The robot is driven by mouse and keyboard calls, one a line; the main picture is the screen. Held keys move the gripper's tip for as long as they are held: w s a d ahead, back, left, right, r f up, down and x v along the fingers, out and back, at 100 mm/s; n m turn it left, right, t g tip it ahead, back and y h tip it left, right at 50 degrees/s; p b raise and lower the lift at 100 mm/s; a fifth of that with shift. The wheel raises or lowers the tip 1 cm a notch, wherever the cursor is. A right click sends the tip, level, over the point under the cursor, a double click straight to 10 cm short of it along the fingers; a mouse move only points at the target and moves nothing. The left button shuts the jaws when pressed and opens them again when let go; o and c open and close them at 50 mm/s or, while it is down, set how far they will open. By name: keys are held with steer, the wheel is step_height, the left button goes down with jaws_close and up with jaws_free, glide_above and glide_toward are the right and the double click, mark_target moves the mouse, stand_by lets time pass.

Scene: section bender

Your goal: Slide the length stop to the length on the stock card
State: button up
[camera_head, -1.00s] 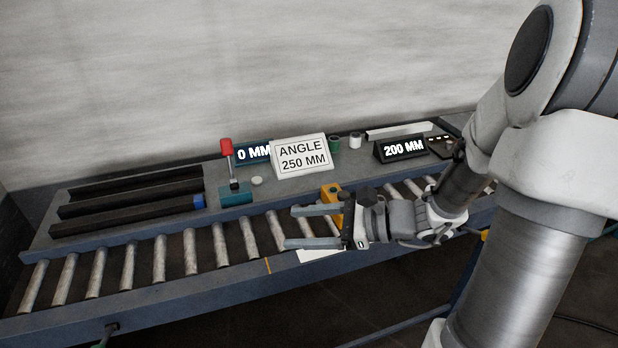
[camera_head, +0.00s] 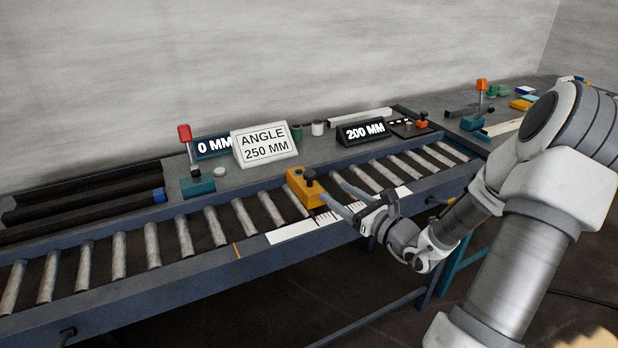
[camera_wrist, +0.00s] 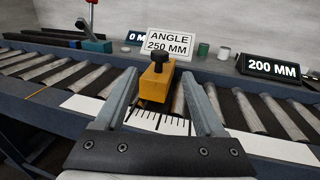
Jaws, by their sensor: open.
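The length stop (camera_head: 304,188) is a yellow block with a dark knob on top, sitting over the rollers at the white scale (camera_head: 293,231). The stock card (camera_head: 264,146) reads "ANGLE 250 MM". A black display (camera_head: 364,131) reads "200 MM". My gripper (camera_head: 337,189) is open just to the right of the stop in the head view. In the wrist view the stop (camera_wrist: 155,80) shows between and beyond the fingertips of my gripper (camera_wrist: 168,82), with no clear contact. The scale's ticks show below the stop; its numbers are not readable.
A second display (camera_head: 213,146) reads "0 MM", partly behind the card. A red-handled lever (camera_head: 185,134) on a teal base stands left of it. Dark bars (camera_head: 90,198) lie at the left. Bare rollers extend on both sides of the stop.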

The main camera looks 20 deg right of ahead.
mark_target(314, 178)
steer(key=b+x, duration=0.1)
steer(key=x, duration=1)
steer(key=shift+b, duration=0.3)
jaws_close()
stand_by(0.8)
